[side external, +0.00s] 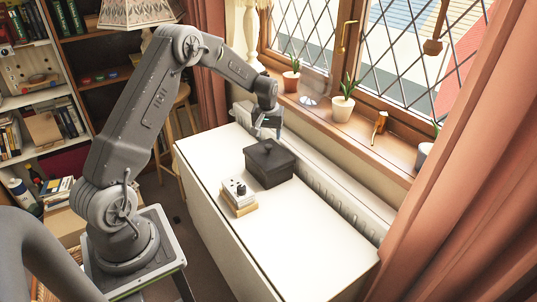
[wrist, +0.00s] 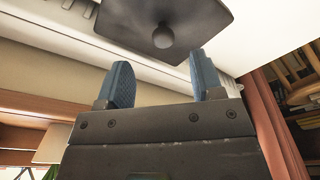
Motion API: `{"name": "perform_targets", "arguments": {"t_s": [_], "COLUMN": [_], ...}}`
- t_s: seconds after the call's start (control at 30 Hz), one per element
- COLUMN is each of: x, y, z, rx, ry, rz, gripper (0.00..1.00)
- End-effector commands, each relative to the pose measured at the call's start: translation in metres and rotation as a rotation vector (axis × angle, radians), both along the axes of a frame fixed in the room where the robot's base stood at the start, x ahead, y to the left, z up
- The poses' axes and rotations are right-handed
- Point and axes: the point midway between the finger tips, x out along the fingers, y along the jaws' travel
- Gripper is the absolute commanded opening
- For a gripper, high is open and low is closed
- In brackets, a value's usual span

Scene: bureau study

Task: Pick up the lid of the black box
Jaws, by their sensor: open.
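The black box (side external: 270,168) stands on the white table, closed by its black lid (side external: 268,152) with a small knob on top. In the wrist view the lid (wrist: 205,18) shows at the top with its round knob (wrist: 163,36), beyond the fingertips. My gripper (side external: 268,124) is above the table, higher than the box and toward the window side of it. In the wrist view my gripper (wrist: 160,82) has its two blue fingers apart, with nothing between them. It does not touch the lid.
A white block with dark knobs (side external: 236,190) sits on a yellowish book (side external: 241,208) beside the box. The white table (side external: 300,240) is clear at its near end. A windowsill (side external: 360,132) with potted plants and a radiator (side external: 330,190) run along the far side.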

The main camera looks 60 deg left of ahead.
Motion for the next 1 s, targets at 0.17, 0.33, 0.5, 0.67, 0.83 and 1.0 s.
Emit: {"name": "perform_targets", "arguments": {"t_s": [0.17, 0.33, 0.5, 0.67, 0.83, 1.0], "x": [0.002, 0.003, 0.007, 0.009, 0.009, 0.009], "y": [0.002, 0.005, 0.012, 0.014, 0.014, 0.014], "z": [-0.019, -0.031, -0.056, -0.07, -0.072, -0.071], "rx": [0.001, 0.0, -0.001, 0.001, 0.001, 0.0], "ry": [-0.001, 0.001, 0.002, 0.0, -0.002, -0.001], "rz": [0.0, 0.0, -0.002, -0.002, -0.001, -0.001], "gripper": [0.61, 0.61, 0.61, 0.61, 0.61, 0.52]}}
